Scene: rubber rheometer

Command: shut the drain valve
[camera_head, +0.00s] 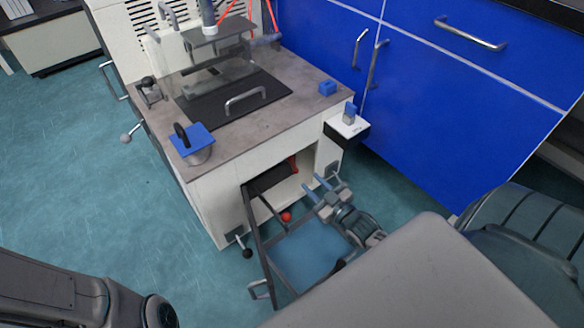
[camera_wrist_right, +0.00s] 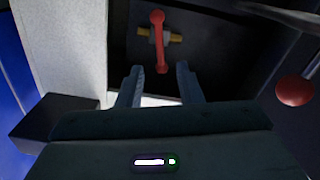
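The drain valve is a red lever (camera_wrist_right: 158,42) on a short brass pipe (camera_wrist_right: 174,38) inside the dark lower compartment of the machine. In the right wrist view the lever points down the picture, crosswise to the pipe. In the head view only a bit of red (camera_head: 293,163) shows at the compartment's right side. My right gripper (camera_head: 322,186) is open at the front of the compartment. In the wrist view its fingers (camera_wrist_right: 158,72) stand apart, either side of the lever's lower end; contact cannot be told. My left gripper is out of view.
The compartment's framed door (camera_head: 254,236) stands open, left of my right gripper. A red ball knob (camera_head: 286,217) is near it, and also shows in the wrist view (camera_wrist_right: 295,90). The white cabinet wall (camera_wrist_right: 72,50) is close on the left. Blue cabinets (camera_head: 440,110) stand right.

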